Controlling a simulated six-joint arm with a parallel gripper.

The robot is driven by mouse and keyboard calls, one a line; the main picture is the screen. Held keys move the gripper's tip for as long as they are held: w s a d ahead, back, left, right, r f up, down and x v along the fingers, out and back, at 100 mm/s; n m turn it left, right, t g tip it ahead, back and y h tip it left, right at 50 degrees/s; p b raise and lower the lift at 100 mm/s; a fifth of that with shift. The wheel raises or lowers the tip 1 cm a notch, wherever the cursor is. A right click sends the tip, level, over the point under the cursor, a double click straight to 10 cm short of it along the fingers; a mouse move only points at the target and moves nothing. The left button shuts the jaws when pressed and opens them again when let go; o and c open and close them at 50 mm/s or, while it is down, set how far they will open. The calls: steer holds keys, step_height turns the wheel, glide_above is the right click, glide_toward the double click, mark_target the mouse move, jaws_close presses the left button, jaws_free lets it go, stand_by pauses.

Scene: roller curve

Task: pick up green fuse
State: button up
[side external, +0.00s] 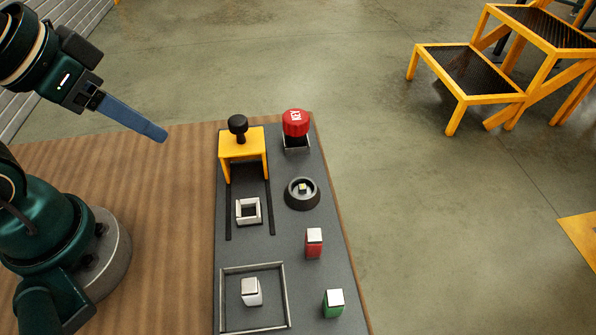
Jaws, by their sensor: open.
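The green fuse (334,304) is a small upright block with a pale top. It stands on the dark grey panel (300,270) near its lower right edge. My gripper (158,135) is at the upper left, with its blue fingers pointing down to the right over the wooden table. It is well apart from the green fuse and holds nothing that I can see. The two fingers overlap in this view, so the gap between them is hidden.
A red fuse (314,244) stands above the green one, and a white fuse (251,292) stands inside a square frame (284,285) to its left. A yellow bracket (242,145) with a black knob, a red knob (295,123), a round dark socket (302,194) and a square holder (248,211) occupy the panel.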

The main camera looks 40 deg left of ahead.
steer(key=shift+o, duration=0.3)
steer(key=shift+o, duration=0.7)
